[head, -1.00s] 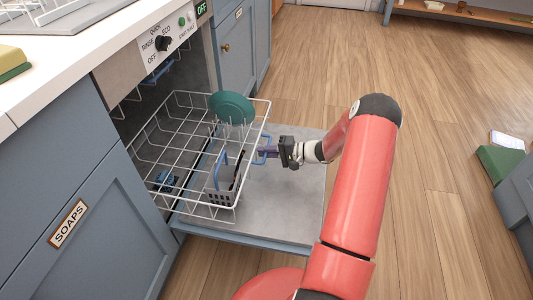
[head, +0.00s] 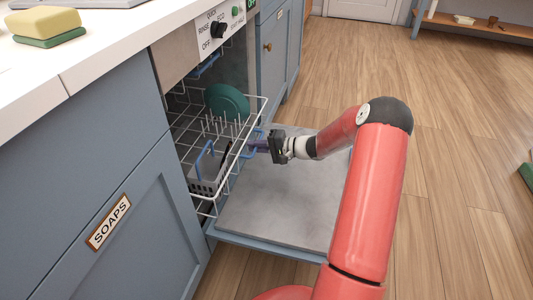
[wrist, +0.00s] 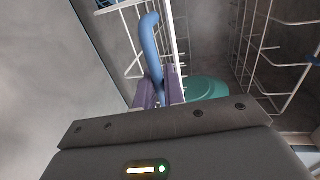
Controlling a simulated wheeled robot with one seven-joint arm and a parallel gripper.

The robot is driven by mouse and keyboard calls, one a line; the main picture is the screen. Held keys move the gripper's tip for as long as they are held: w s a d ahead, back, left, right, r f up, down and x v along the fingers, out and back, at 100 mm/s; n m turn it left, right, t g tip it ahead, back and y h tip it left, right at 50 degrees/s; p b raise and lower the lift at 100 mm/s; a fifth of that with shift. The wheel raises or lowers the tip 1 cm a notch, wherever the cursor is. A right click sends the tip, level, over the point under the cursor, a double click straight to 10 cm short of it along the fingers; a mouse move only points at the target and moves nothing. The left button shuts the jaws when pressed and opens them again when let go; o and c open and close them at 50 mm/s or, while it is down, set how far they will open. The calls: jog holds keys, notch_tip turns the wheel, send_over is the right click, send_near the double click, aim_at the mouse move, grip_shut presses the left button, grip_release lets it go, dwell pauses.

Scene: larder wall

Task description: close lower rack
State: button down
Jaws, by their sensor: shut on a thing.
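The lower rack (head: 206,213) is a white wire basket, partly inside the dishwasher and partly out over the lowered door (head: 275,205). It holds a green plate (head: 227,101) and a grey cutlery basket (head: 205,172) with a blue handle. My gripper (head: 257,145) is at the rack's front edge, shut on the blue rack handle. In the wrist view the blue handle (wrist: 149,45) runs between the purple fingers (wrist: 158,95), with the green plate (wrist: 205,88) beyond. The back of the rack is hidden inside the dishwasher.
The control panel with its black knob (head: 218,29) is above the opening. A blue cabinet labelled SOAPS (head: 108,222) stands at the left. A sponge (head: 44,22) lies on the white counter (head: 95,45).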

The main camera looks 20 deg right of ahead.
jog(key=r+b+x, duration=0.1)
jog(key=b+x, duration=0.1)
jog(key=x, duration=0.2)
jog(key=b+x, duration=0.2)
jog(key=x, duration=0.3)
jog(key=r+b+x, duration=0.1)
jog(key=b+x, duration=0.1)
jog(key=x, duration=0.2)
jog(key=shift+w+a+r, duration=0.25)
jog(key=shift+a, duration=0.25)
jog(key=shift+w+a+r, duration=0.1)
jog(key=shift+w+a, duration=0.05)
jog(key=shift+a, duration=0.05)
jog(key=c, duration=1.8)
grip_release()
jog(key=shift+a, duration=0.1)
jog(key=shift+c, duration=0.2)
jog(key=v, duration=0.8)
jog(key=shift+w+p, duration=0.1)
jog(key=shift+p, duration=0.2)
